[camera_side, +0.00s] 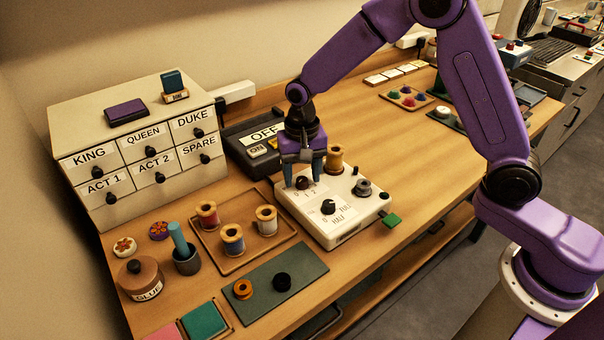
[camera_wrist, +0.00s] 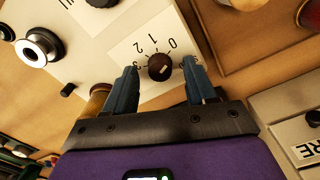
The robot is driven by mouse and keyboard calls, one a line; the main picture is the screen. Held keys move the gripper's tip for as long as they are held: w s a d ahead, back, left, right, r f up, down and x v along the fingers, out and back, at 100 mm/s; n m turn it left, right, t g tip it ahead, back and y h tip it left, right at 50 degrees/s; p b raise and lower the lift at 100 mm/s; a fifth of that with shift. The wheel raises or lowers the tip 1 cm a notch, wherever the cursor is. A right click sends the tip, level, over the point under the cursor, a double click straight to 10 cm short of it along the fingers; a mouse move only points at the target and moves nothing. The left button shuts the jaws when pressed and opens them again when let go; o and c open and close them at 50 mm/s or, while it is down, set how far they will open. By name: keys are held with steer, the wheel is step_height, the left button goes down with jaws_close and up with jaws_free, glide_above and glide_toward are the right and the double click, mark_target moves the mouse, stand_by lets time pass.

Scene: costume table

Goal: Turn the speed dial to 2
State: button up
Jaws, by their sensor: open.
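The speed dial (camera_wrist: 160,67) is a small dark brown knob on a white control panel (camera_side: 345,226), with printed numbers including 0, 1 and 2 around it. It also shows in the side view (camera_side: 303,183), partly under my gripper. My gripper (camera_side: 303,180) points down over the dial. In the wrist view its two blue fingers (camera_wrist: 161,69) stand on either side of the dial, open, with a gap on each side. A pale mark shows on the knob, but I cannot tell for sure which number it points at.
A second black knob (camera_side: 328,207) marked HALF and FULL sits nearby on the panel. A spool (camera_side: 335,158) and a metal-topped post (camera_side: 363,187) stand on the panel's far side. A tray of thread spools (camera_side: 276,246) lies to the left, and the OFF switch box (camera_side: 240,152) behind.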

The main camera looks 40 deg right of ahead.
steer(key=shift+f, duration=0.3)
jaws_close()
